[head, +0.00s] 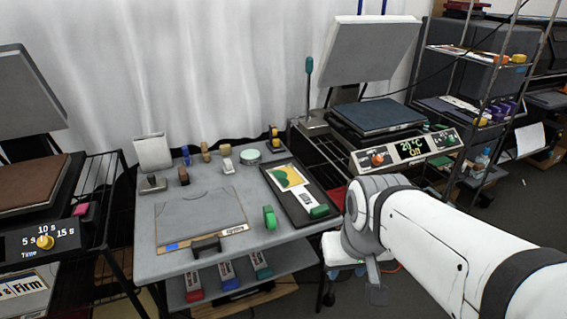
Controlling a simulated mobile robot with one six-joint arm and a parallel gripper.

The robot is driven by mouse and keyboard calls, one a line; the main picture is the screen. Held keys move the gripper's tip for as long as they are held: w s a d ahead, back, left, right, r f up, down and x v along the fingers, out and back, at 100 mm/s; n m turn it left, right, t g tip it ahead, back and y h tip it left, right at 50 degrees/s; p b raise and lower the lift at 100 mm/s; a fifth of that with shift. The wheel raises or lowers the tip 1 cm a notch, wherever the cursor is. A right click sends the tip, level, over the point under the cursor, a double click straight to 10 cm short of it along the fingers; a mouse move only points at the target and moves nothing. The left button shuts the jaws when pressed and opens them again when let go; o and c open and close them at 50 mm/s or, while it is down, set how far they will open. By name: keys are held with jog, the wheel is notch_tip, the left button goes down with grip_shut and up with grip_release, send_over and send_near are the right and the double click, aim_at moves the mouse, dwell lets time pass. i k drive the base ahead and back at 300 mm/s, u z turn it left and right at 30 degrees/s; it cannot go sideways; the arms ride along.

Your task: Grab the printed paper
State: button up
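A small printed sheet with a yellow and green picture (289,178) lies at the back end of a dark tray (288,206) on the grey work table. A white label with dark markings (308,200) and a green-handled item (319,212) lie nearer the front of the same tray. My gripper (376,291) hangs below the end of my white arm, to the right of the table and apart from the sheet. Only a small grey part of it shows, and its fingers are mostly hidden behind my wrist.
A heat press with a raised lid (371,48) and a lit panel (408,150) stands behind right. Another press (30,185) stands at left. A wire shelf (480,90) stands at far right.

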aim_at(287, 177)
jog(key=z, duration=0.35)
jog(key=i, duration=1)
jog(key=u, duration=0.3)
